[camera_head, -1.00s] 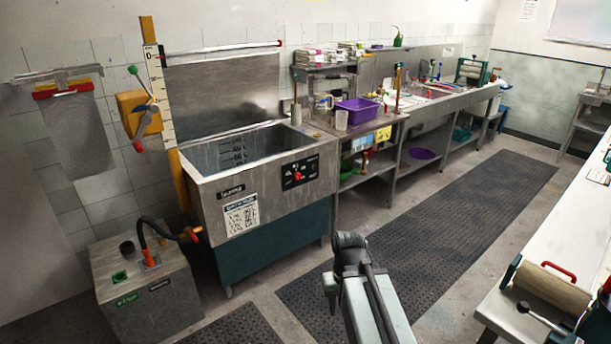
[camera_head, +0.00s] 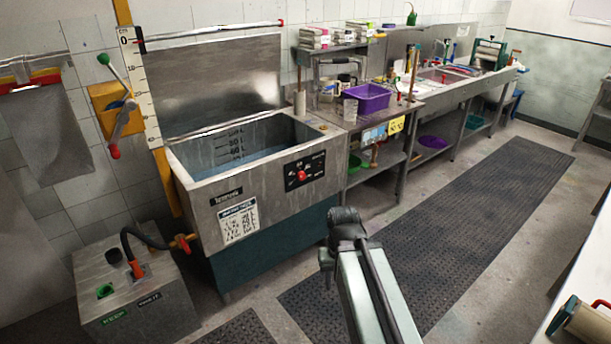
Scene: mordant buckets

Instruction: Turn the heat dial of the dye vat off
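The dye vat (camera_head: 190,191) is a steel tank on a teal base, left of centre, with its lid raised against the wall and bluish liquid inside. Its heat dial (camera_head: 302,176) is a red knob on a black panel at the front right. The dial's exact setting is too small to read. My arm comes up from the bottom edge, in front of the vat's right side. My gripper (camera_head: 328,272) is partly visible near the arm's bent end, apart from the dial and below it. Its fingers are not clear enough to show open or shut.
A steel box with a hose (camera_head: 137,296) stands left of the vat. A bench holding a purple tub (camera_head: 368,98) adjoins the vat's right. Dark floor mats (camera_head: 470,220) cover the clear aisle. A table edge with a roller (camera_head: 592,325) is at the lower right.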

